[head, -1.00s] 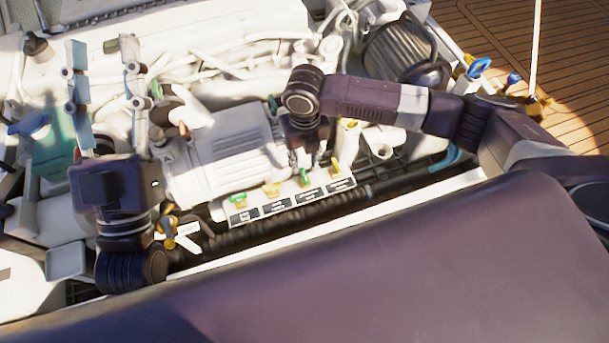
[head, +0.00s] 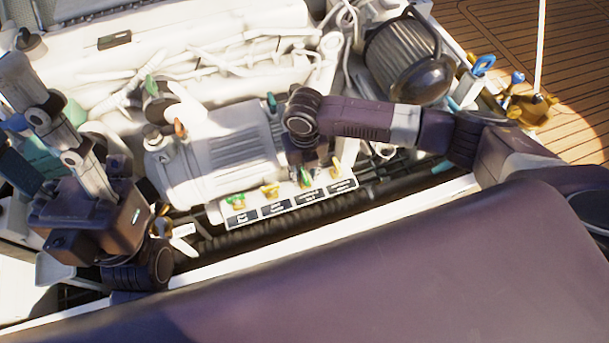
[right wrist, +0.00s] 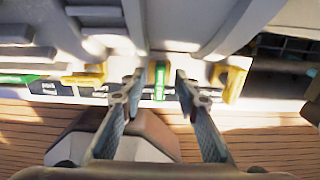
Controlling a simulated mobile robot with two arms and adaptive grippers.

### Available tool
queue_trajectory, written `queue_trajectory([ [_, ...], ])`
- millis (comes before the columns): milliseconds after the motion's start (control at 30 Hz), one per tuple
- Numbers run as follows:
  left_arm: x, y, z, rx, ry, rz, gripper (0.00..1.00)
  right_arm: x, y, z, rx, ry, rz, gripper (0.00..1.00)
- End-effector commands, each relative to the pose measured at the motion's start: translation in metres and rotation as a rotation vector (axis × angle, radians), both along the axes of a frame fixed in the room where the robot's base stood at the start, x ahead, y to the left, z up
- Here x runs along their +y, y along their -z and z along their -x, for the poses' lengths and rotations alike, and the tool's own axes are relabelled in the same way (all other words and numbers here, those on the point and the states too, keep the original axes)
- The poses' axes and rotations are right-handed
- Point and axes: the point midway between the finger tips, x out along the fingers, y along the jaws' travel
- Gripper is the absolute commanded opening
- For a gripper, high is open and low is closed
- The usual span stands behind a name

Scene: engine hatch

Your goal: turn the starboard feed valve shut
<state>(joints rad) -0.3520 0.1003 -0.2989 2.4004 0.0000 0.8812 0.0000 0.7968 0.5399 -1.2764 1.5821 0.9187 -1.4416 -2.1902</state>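A white labelled strip (head: 226,218) carries a row of green and yellow valve handles; its labels are too small to read, so I cannot tell which is the starboard feed valve. My right gripper (head: 306,172) points down at the third handle from the left, a green one (head: 305,182). In the right wrist view this green handle (right wrist: 160,78) stands upright in the picture between the two spread fingers (right wrist: 158,85), with gaps on both sides.
Yellow handles (head: 270,191) (head: 336,173) flank the green one closely. Another green handle (head: 237,201) is at the strip's left end. A white ribbed motor (head: 235,150) rises behind the strip; a dark corrugated hose (head: 255,236) runs in front.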

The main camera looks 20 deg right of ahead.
Motion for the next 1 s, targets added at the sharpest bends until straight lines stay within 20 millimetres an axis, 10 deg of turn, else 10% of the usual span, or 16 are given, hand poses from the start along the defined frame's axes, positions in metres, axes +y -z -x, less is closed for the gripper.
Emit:
queue_trajectory([
  [367, 0.0011, -0.0001, 0.0048, -0.021, 0.001, 0.007, 0.4, 0.0002, 0.0032, 0.0, 0.0, 0.0, 0.0, 0.28],
  [633, 0.001, 0.0002, 0.0046, -0.019, 0.002, 0.007, 0.4, 0.0002, 0.0031, 0.0, 0.0, 0.0, 0.0, 0.0],
  [1000, 0.0009, -0.0027, 0.0043, -0.018, 0.002, 0.006, 0.4, -0.0001, 0.0021, 0.0, 0.0, 0.01, 0.0, 0.0],
])
